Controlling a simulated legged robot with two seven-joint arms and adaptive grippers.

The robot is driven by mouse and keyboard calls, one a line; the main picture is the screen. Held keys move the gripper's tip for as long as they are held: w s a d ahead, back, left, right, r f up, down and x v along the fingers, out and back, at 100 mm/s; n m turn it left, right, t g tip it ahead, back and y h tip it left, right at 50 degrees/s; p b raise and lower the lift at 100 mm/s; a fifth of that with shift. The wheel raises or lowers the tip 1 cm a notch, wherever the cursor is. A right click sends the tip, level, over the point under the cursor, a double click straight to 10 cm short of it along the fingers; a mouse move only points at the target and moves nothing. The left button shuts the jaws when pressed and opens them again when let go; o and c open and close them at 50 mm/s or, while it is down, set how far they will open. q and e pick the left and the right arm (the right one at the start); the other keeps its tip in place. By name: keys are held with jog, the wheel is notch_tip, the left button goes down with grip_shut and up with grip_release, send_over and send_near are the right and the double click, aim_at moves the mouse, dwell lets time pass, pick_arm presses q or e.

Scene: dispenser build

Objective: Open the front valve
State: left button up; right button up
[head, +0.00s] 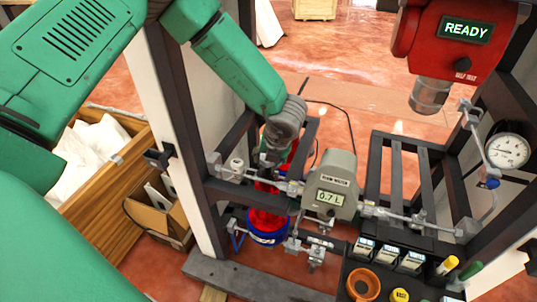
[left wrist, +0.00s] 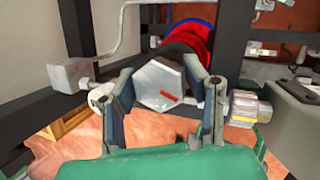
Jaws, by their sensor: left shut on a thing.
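In the left wrist view, a grey hexagonal knob (left wrist: 160,84) with a short red mark on its face sits on the pipework; I take it for the front valve. My left gripper (left wrist: 164,98) has one finger on each side of the knob and is shut on it. In the head view my left gripper (head: 274,154) reaches down to the pipe left of the grey water meter (head: 328,184), which reads 0.7 L. The knob is hidden there behind the gripper. My right gripper is in neither view.
Dark frame bars (head: 243,194) surround the pipe closely. A red unit (head: 437,45) showing READY hangs at upper right, near a round gauge (head: 508,150). A red and blue cylinder (head: 267,222) stands below the pipe. A wooden crate (head: 100,200) is at left.

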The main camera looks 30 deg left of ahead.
pick_arm(q)
jog(key=shift+s+f, duration=0.1)
jog(key=shift+n+g+p, duration=0.35)
jog(key=shift+n+g, duration=0.05)
jog(key=shift+n, duration=1.1)
jog(key=shift+g+y, duration=0.3)
jog(key=n+g+p, duration=0.1)
jog(key=n, duration=0.1)
jog(key=shift+n, duration=0.9)
